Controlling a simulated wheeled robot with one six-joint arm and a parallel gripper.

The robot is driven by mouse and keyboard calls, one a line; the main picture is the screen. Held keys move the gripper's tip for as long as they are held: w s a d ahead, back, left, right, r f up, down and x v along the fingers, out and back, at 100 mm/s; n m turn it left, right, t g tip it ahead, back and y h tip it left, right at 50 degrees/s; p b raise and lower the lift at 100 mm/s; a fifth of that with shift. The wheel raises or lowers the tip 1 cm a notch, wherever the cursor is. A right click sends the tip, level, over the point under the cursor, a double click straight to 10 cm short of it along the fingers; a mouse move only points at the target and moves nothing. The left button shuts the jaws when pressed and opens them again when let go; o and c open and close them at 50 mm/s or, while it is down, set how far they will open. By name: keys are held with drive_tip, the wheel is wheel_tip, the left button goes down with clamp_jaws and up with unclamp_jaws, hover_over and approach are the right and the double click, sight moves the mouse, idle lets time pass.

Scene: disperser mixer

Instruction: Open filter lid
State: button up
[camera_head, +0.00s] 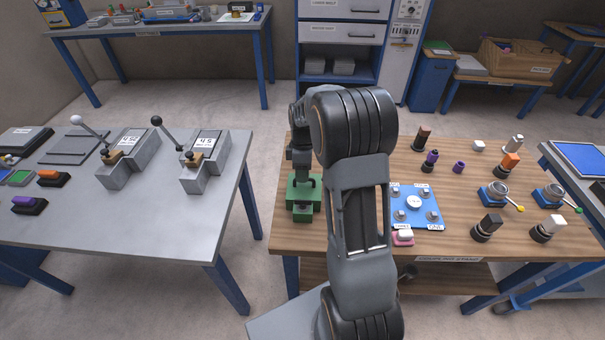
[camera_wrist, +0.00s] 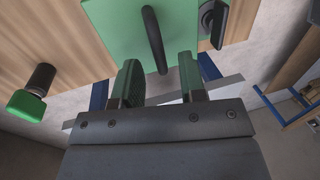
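The green filter box (camera_head: 304,213) stands at the left end of the wooden table, partly covered by my arm. In the wrist view its green face (camera_wrist: 115,25) fills the top middle, with a black curved handle (camera_wrist: 153,40) on it. A second black fitting (camera_wrist: 212,18) shows at its right edge. My gripper (camera_wrist: 160,68) is open, its fingers apart on either side of the handle's line. The handle's lower end is near the gap between them; I cannot tell whether they touch. In the head view my gripper (camera_head: 303,183) is over the box.
A blue panel (camera_head: 420,207) with several knobs lies right of my arm. Several small parts and two blue-based devices (camera_head: 495,194) stand farther right. A grey table (camera_head: 215,222) with two levers is on the left. A green-ended black part (camera_wrist: 30,98) shows in the wrist view.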

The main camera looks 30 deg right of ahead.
drive_tip(key=shift+s+f, duration=0.1)
drive_tip(key=shift+f, duration=0.4)
drive_tip(key=shift+c, duration=0.3)
clamp_jaws()
